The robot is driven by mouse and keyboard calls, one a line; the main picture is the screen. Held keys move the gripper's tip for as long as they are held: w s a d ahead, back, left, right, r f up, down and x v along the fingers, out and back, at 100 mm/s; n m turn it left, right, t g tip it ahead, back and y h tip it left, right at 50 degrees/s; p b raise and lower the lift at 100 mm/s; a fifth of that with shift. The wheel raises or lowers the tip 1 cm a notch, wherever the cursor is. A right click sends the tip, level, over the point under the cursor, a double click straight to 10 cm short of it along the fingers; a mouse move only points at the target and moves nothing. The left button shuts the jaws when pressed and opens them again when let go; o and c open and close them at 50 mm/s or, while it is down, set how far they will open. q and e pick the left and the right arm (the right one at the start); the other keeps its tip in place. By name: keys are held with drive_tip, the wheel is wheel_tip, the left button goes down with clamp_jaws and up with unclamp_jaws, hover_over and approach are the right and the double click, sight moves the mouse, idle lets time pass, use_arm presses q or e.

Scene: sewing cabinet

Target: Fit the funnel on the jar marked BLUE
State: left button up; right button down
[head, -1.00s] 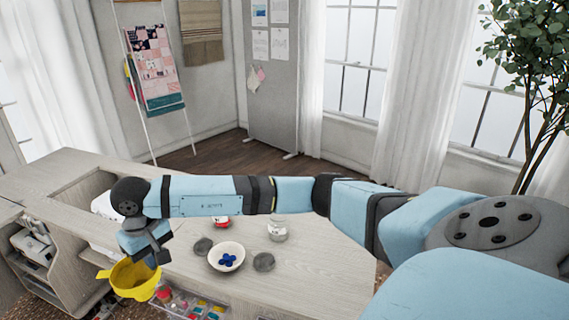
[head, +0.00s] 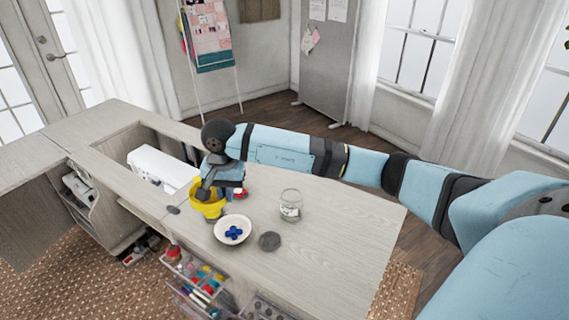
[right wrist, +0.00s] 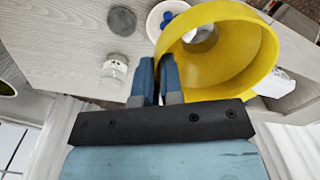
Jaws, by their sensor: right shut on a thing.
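My right gripper (head: 207,192) is shut on the rim of the yellow funnel (head: 208,211). The funnel is over the worktop, left of the white bowl, its wide mouth up. In the right wrist view, the fingers (right wrist: 158,72) grip the edge of the funnel (right wrist: 262,62). A clear glass jar (head: 291,206) with a pale label stands upright to the right, apart from the funnel; it also shows in the right wrist view (right wrist: 114,72). Its label is unreadable. A red item (head: 241,193) is mostly hidden behind my gripper. My left gripper is not in view.
The white bowl (head: 233,221) holds blue pieces. A grey disc (head: 269,241) lies beside it. A white sewing machine (head: 160,168) sits in the cabinet recess. An open drawer of supplies (head: 195,275) is below the front edge. The worktop's right side is clear.

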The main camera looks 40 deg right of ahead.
use_arm(q)
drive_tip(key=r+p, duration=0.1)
drive_tip(key=p, duration=0.1)
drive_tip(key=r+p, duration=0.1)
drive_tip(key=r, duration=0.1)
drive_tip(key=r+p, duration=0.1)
drive_tip(key=p, duration=0.1)
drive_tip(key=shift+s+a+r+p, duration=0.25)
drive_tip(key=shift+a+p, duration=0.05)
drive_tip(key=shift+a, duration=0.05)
use_arm(e)
drive_tip(key=d+f+m, duration=0.1)
drive_tip(key=d+m, duration=1.6)
drive_tip(key=m, duration=0.9)
drive_tip(key=shift+s+d+f+h, duration=0.25)
drive_tip(key=shift+d+f+h, duration=0.05)
drive_tip(key=shift+f, duration=0.1)
drive_tip(key=shift+f, duration=0.1)
use_arm(q)
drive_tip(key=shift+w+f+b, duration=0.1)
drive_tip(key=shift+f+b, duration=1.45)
drive_tip(key=shift+b, duration=0.4)
use_arm(e)
drive_tip(key=shift+f, duration=2.95)
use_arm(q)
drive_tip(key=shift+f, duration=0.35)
use_arm(e)
drive_tip(key=shift+f, duration=0.3)
